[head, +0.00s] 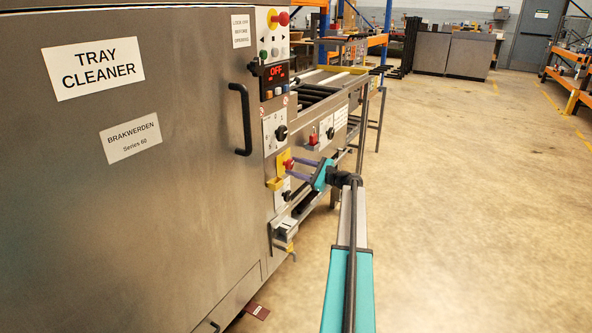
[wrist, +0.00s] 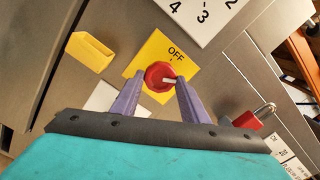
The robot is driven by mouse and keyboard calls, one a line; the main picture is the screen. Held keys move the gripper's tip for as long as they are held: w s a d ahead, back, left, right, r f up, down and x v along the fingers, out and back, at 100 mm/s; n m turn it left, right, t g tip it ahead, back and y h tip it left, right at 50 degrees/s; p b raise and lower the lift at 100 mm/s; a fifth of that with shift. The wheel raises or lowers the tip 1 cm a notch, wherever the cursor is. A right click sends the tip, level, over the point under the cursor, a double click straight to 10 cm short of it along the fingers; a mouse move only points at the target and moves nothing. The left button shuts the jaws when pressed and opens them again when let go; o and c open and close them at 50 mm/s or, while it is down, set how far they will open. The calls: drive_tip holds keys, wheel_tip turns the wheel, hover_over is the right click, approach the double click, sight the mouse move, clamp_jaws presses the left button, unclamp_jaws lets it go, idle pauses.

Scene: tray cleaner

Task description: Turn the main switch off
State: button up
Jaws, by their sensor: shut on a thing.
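The main switch is a red round knob (wrist: 159,77) on a yellow plate (wrist: 144,55) marked OFF, on the machine's side panel. In the wrist view the knob's pale pointer line points right, while the word OFF is above and to the right of the knob. In the head view the knob (head: 289,163) is partly behind my fingers. My gripper (wrist: 160,76) has its two purple fingers on either side of the knob, shut on it. The gripper also shows in the head view (head: 294,167), reaching in from the right.
A yellow holder (wrist: 90,51) sticks out left of the plate in the wrist view. A red padlock (wrist: 247,120) hangs to the right. A black dial (head: 281,132) is above the switch and a display (head: 276,72) reads OFF. The floor to the right is clear.

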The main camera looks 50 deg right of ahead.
drive_tip(key=n+b, duration=0.2)
drive_tip(key=n, duration=0.3)
drive_tip(key=shift+f+n+b, duration=0.1)
drive_tip(key=shift+n+b, duration=0.2)
drive_tip(key=shift+b, duration=0.05)
drive_tip(key=n+b, duration=0.2)
drive_tip(key=n, duration=0.1)
drive_tip(key=shift+n+b, duration=0.8)
drive_tip(key=shift+n, duration=0.7)
drive_tip(key=o, duration=1.1)
drive_tip(key=shift+r, duration=0.2)
drive_tip(key=shift+c, duration=0.2)
drive_tip(key=shift+s+d, duration=0.1)
drive_tip(key=p+v, duration=0.2)
drive_tip(key=v, duration=1.1)
drive_tip(key=shift+s+p, duration=0.3)
drive_tip(key=shift+p, duration=0.05)
